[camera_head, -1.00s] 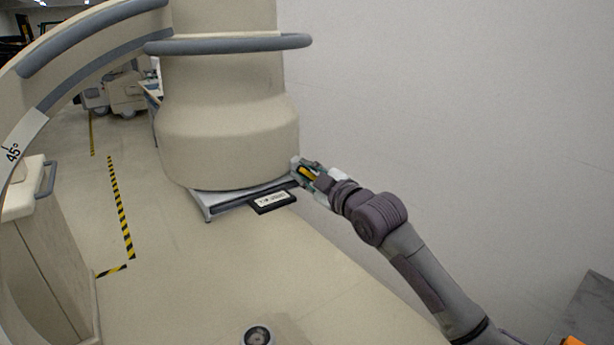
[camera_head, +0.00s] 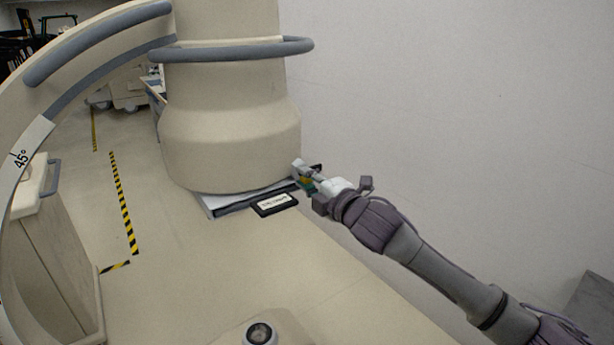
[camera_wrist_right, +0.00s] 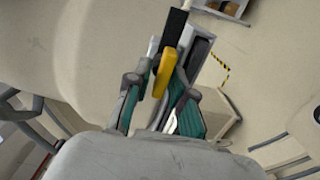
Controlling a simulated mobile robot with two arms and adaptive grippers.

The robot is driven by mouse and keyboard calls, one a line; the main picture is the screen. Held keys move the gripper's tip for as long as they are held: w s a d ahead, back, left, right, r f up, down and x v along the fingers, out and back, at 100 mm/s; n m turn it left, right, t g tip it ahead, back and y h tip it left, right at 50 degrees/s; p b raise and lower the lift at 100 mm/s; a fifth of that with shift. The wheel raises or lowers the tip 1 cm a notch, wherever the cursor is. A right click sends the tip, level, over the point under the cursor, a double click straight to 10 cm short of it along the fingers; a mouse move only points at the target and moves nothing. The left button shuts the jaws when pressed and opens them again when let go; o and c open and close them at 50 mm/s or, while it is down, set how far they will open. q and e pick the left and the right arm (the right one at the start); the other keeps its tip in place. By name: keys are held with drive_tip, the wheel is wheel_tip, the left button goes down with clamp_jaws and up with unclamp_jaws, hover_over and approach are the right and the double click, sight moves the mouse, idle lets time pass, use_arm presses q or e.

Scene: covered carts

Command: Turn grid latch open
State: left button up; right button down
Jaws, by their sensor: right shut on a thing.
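The latch shows as a yellow handle (camera_wrist_right: 165,72) in the right wrist view, with a black end piece (camera_wrist_right: 175,25) beyond it. My right gripper (camera_wrist_right: 160,105) has its two green-padded fingers on either side of the yellow handle and is shut on it. In the head view my right gripper (camera_head: 306,176) is at the right edge of the large beige machine's base, close to the wall. Only a little yellow shows there between the fingers. My left gripper is not in view.
The beige machine column (camera_head: 228,120) with its grey rail (camera_head: 230,48) stands left of my gripper. A black label plate (camera_head: 275,204) lies at its foot. A white wall (camera_head: 450,110) is close on the right. A beige cabinet (camera_head: 55,260) stands at the left.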

drive_tip(key=shift+f, duration=0.1)
idle(0.3)
drive_tip(key=c, duration=1.2)
unclamp_jaws()
drive_tip(key=shift+c, duration=0.2)
drive_tip(key=v, duration=1.2)
